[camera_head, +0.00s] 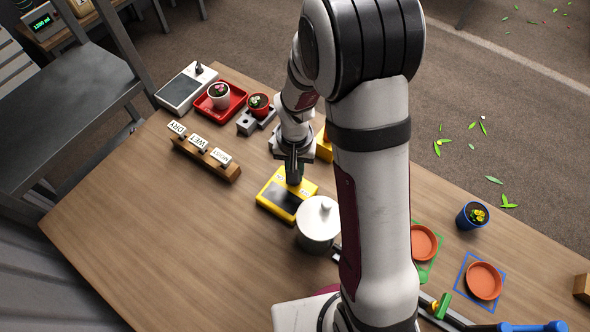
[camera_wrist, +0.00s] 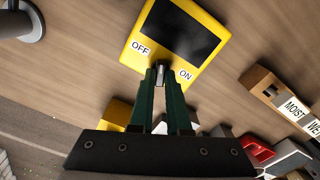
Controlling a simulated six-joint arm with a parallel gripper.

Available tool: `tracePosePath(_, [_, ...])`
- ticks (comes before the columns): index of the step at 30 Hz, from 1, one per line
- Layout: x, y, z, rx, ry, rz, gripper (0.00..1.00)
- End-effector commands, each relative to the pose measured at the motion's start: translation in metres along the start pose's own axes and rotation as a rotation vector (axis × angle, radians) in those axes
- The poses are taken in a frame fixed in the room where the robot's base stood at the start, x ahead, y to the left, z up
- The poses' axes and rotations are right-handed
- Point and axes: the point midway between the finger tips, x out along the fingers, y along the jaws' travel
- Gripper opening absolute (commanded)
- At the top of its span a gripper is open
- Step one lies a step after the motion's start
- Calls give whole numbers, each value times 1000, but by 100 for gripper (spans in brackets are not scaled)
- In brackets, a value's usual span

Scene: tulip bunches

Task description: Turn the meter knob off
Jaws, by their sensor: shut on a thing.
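The yellow meter (camera_head: 268,186) lies on the wooden table with its dark screen facing up. In the wrist view the meter (camera_wrist: 210,72) shows an OFF label (camera_wrist: 139,49) at left and an ON label (camera_wrist: 185,75) at right. The small grey knob (camera_wrist: 160,70) sits between the two labels, at the meter's near edge. My gripper (camera_wrist: 160,78) has its green fingers closed on both sides of the knob. In the head view my gripper (camera_head: 294,177) reaches down onto the meter and hides the knob. I cannot tell which label the knob points to.
A lidded white pot (camera_head: 317,228) stands close beside the meter. A wooden rack (camera_head: 207,160) with DRY, WET and MOIST cards is to the left. A red tray (camera_head: 238,98) with a potted plant and a grey scale (camera_head: 185,88) are behind. The front left table is clear.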

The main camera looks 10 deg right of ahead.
Motion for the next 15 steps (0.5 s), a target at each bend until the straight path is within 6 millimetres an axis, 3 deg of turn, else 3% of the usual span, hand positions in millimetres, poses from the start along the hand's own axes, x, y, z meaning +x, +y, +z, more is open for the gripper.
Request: tracePosePath(15, [-1, 0, 0, -84, 1, 0, 0])
